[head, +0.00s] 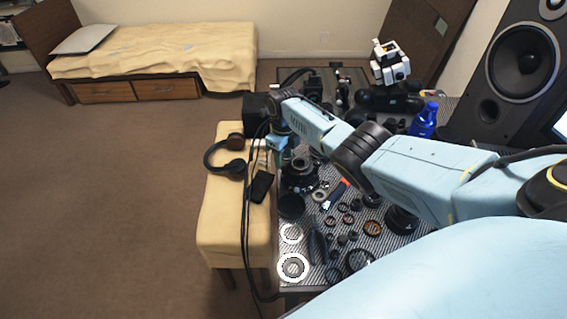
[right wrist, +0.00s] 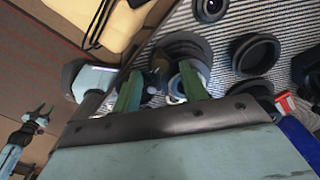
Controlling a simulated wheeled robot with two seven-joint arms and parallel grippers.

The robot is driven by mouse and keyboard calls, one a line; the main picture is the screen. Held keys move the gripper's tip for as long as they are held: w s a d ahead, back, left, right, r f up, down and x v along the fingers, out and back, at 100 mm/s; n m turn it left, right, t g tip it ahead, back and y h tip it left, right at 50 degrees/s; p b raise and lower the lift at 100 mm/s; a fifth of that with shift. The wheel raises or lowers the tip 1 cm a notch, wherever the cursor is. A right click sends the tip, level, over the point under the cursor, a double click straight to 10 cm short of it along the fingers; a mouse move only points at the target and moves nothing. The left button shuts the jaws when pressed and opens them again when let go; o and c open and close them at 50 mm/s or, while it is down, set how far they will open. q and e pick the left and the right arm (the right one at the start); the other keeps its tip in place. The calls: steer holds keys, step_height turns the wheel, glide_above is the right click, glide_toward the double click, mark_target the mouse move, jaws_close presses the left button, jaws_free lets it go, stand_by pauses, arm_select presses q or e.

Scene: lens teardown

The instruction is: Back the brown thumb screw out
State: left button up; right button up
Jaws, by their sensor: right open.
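My right gripper (head: 287,158) points down at the dark lens assembly (head: 299,178) on the striped work mat. In the right wrist view the right gripper (right wrist: 161,72) is open, its two green fingers apart beside the dark round lens parts (right wrist: 183,48).
Several dark rings and small parts lie on the striped mat (head: 322,213). White rings (head: 293,268) lie at its near left corner. An orange-tipped tool (head: 337,193) lies close to the lens. A yellow bench (head: 228,225) with headphones (head: 224,155) stands left. A blue bottle (head: 424,120) stands behind my right arm.

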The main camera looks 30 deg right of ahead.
steer(key=shift+w+f+b, duration=0.1)
steer(key=shift+f+b, duration=0.2)
steer(key=shift+f, duration=0.6)
jaws_close()
arm_select(q)
steer(key=shift+f, duration=0.5)
